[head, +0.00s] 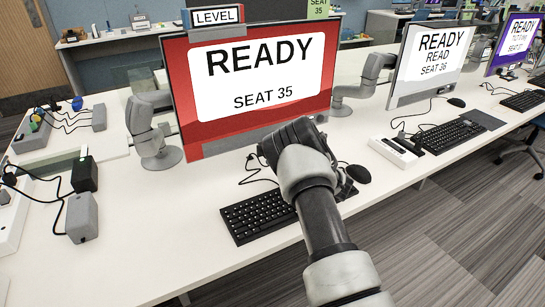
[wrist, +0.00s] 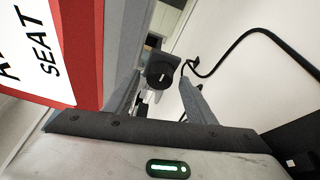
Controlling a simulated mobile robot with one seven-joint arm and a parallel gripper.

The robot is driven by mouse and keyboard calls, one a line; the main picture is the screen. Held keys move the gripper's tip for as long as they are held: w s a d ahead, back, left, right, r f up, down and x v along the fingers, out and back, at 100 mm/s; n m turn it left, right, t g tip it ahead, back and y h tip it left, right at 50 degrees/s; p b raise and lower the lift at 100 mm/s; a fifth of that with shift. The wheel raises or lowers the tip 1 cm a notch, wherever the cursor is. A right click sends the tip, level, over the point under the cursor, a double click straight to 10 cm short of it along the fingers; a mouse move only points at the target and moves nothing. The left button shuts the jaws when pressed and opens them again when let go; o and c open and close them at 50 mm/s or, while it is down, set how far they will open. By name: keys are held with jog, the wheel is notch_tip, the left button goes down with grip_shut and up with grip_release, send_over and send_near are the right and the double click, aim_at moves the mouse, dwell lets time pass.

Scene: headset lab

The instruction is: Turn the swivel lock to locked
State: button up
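A dark round knob (wrist: 162,74) with a short white mark shows near the middle of the wrist view, beside the monitor's grey edge. It looks like the swivel lock; no lettering is readable on it. My gripper (wrist: 165,88) is open, with the knob in line with the gap between its fingers. I cannot tell whether either finger touches it. In the head view my gripper (head: 288,140) is in front of the lower edge of the red-framed monitor (head: 190,95), which reads "READY SEAT 35". The knob is hidden there.
A keyboard (head: 262,217) and a mouse (head: 358,174) lie below my gripper. A white power strip (head: 393,152) lies to the right. Grey boxes with cables (head: 82,217) stand at left. A black cable (wrist: 240,38) curves near the knob.

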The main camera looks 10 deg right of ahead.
jog(key=shift+s+d+r, duration=0.1)
jog(key=shift+s+d, duration=0.25)
jog(key=shift+d, duration=0.1)
jog(key=p+v, duration=0.1)
jog(key=v, duration=1.5)
jog(key=shift+s, duration=0.2)
